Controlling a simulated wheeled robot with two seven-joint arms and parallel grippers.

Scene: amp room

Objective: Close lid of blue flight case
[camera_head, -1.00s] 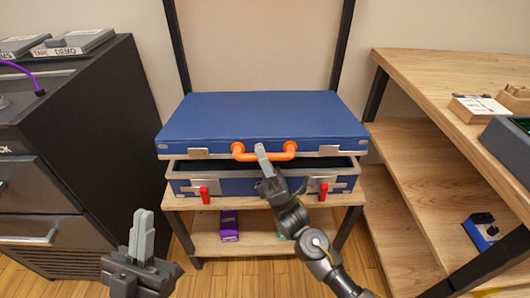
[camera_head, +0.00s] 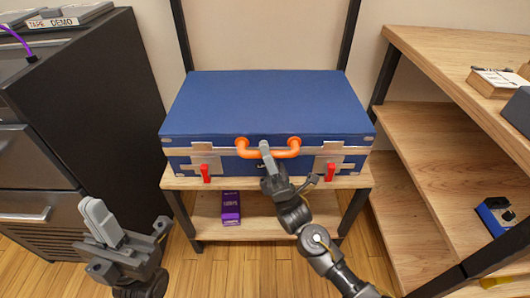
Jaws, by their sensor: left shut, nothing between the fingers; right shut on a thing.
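The blue flight case (camera_head: 265,104) sits on a small wooden stand. Its lid is down on the base, with no gap visible along the front seam. An orange handle (camera_head: 290,148) is on the lid's front edge. Two red latches hang at the front, a left one (camera_head: 205,173) and a right one (camera_head: 330,172). My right gripper (camera_head: 266,152) is shut on the orange handle at its middle. My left gripper (camera_head: 100,218) is shut and empty, low at the left, apart from the case.
A black cabinet (camera_head: 95,110) stands at the left. A wooden shelf unit (camera_head: 440,170) stands close at the right. A purple box (camera_head: 231,208) is on the stand's lower shelf (camera_head: 265,222). The floor in front is clear.

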